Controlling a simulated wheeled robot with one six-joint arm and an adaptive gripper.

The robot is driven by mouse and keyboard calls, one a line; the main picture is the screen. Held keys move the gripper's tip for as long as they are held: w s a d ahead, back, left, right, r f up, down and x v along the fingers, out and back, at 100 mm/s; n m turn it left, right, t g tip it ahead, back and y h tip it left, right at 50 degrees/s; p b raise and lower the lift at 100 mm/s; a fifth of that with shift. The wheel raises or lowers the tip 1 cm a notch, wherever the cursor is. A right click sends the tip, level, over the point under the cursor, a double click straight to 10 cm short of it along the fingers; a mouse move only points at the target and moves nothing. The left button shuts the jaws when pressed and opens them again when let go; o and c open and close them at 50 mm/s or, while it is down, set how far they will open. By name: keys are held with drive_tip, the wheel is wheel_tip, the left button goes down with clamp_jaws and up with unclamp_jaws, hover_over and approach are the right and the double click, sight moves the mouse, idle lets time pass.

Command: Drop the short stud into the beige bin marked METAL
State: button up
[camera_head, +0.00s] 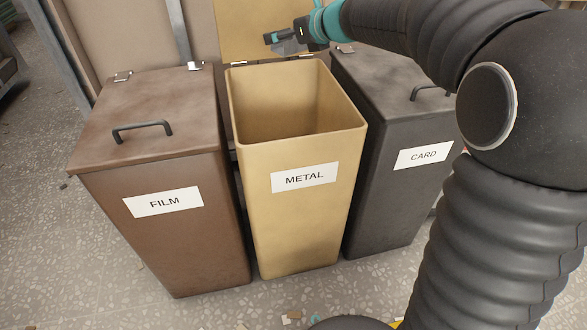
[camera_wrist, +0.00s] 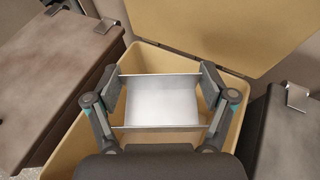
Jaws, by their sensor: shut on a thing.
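My gripper (camera_head: 288,38) is at the back of the open beige bin marked METAL (camera_head: 290,215), above its rim and in front of its raised lid (camera_head: 243,28). In the wrist view my gripper (camera_wrist: 163,86) is shut on the short stud (camera_wrist: 162,101), a pale silvery metal channel held crosswise between the two fingers. The beige bin (camera_wrist: 65,150) and its raised lid (camera_wrist: 235,30) show around and behind the stud. The bin's inside looks empty in the head view, though its floor is hidden.
A brown bin marked FILM (camera_head: 165,215) stands on the left with its lid shut. A dark grey bin marked CARD (camera_head: 395,185) stands on the right, also shut. Both lids have handles. Small scraps (camera_head: 293,315) lie on the speckled floor in front.

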wheel_tip(320, 180, down, 6)
drive_tip(key=b, duration=0.5)
drive_tip(key=shift+s+r, duration=0.1)
drive_tip(key=o, duration=1)
drive_tip(key=shift+o, duration=0.2)
drive_tip(key=v, duration=1.2)
